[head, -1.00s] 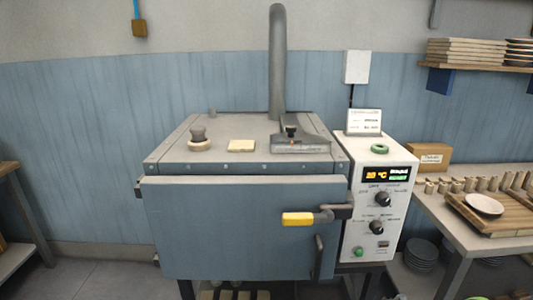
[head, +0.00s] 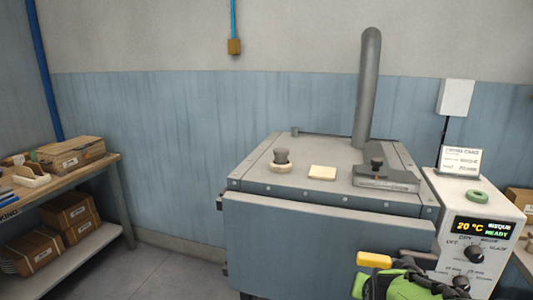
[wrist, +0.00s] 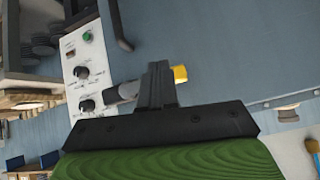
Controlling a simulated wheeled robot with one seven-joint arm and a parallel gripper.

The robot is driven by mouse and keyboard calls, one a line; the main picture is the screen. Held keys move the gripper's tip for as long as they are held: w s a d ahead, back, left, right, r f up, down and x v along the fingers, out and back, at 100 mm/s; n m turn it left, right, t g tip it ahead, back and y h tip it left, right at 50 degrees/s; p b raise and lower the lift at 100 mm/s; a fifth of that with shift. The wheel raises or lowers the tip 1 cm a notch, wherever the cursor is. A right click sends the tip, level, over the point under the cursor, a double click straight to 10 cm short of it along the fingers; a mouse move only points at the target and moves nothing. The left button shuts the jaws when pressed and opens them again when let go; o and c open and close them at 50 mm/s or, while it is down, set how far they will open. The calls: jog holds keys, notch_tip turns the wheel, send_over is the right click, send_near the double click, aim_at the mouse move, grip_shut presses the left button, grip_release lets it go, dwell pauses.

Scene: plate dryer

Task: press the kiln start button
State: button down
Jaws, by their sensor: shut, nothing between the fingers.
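The kiln control box (head: 478,212) is white and stands right of the kiln. Its display (head: 483,228) reads 20 °C, BISQUE, READY. The round green button (wrist: 88,36) shows on the panel in the wrist view, near a small dark-red switch; it is outside the head view. Two black knobs, the upper one (head: 474,253) and the lower one (wrist: 82,72), sit on the panel. My gripper (wrist: 158,66) is shut and empty, apart from the button, with its fingers in front of the kiln door near the latch. In the head view my green and black arm covers part of the lower panel.
The kiln door (head: 310,245) has a latch with a yellow grip (head: 374,260), close to my gripper. A grey flue pipe (head: 367,90) rises behind the kiln. A green ring (head: 477,196) and a card (head: 461,160) rest on the box. A shelf stands left; floor between is clear.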

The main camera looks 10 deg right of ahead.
jog(key=s+a+r+n+g+y+p, duration=0.1)
jog(key=s+a+r+n+y, duration=0.1)
jog(key=s+a, duration=0.6)
jog(key=s+a+r+n+g+y+p, duration=0.1)
jog(key=s+a+r+n+y, duration=0.1)
jog(key=s+a+r+n, duration=0.3)
jog(key=s+a+r, duration=0.1)
jog(key=s+a, duration=0.2)
jog(key=s, duration=0.4)
jog(key=shift+s+a+r, duration=0.25)
jog(key=shift+s+a, duration=0.05)
jog(key=shift+a, duration=0.05)
